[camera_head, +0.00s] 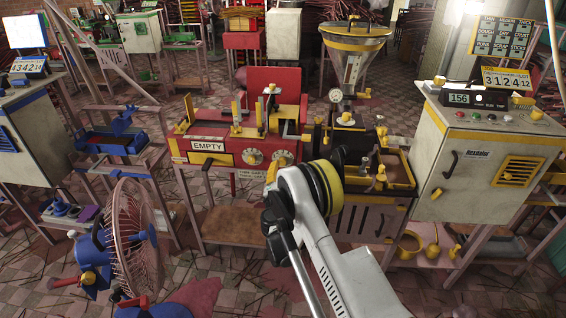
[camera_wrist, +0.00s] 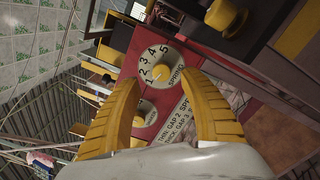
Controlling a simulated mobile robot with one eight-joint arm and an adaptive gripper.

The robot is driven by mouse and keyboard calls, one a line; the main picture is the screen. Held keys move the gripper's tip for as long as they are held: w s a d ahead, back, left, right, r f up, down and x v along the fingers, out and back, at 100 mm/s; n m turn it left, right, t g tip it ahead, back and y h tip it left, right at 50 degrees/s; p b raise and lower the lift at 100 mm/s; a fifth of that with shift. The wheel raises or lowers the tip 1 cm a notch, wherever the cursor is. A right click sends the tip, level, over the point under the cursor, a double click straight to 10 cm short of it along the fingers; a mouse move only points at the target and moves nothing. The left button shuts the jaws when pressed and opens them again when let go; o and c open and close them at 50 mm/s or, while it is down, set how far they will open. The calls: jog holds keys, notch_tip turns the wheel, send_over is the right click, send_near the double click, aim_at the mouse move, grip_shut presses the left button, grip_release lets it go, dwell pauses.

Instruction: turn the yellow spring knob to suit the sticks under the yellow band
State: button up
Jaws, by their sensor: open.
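The yellow spring knob (camera_wrist: 160,72) sits at the centre of a pale dial (camera_wrist: 172,59) numbered 1 to 5 and marked SPRING. Its setting is too small to tell. In the head view this dial is the right one (camera_head: 283,156) of two on the red machine (camera_head: 225,146). My gripper (camera_wrist: 163,84) is open, its two yellow fingers on either side of the spring knob in the picture; contact cannot be made out. A white label (camera_wrist: 178,118) beside the dial mentions THIN and THICK gap settings, partly hidden by a finger. I cannot pick out the yellow-banded sticks.
A second dial (camera_wrist: 146,112) sits close beside the spring dial, partly behind my left finger. A yellow-and-black part (camera_wrist: 226,16) juts out near the spring dial. A grey cabinet (camera_head: 478,150) stands right, and a blue-based fan (camera_head: 132,235) stands front left.

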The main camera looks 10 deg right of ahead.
aim_at(283, 162)
jog(key=x, duration=0.1)
jog(key=b+x, duration=0.1)
jog(key=x, duration=0.2)
jog(key=shift+w+d+f, duration=0.15)
jog(key=shift+w+f, duration=0.1)
jog(key=shift+w, duration=0.15)
jog(key=shift+w+d+r+b, duration=0.1)
jog(key=shift+w+b, duration=0.1)
jog(key=shift+w, duration=0.1)
jog(key=shift+w+d+r+b, duration=0.1)
jog(key=shift+w+b, duration=0.05)
jog(key=shift+w, duration=0.2)
grip_shut()
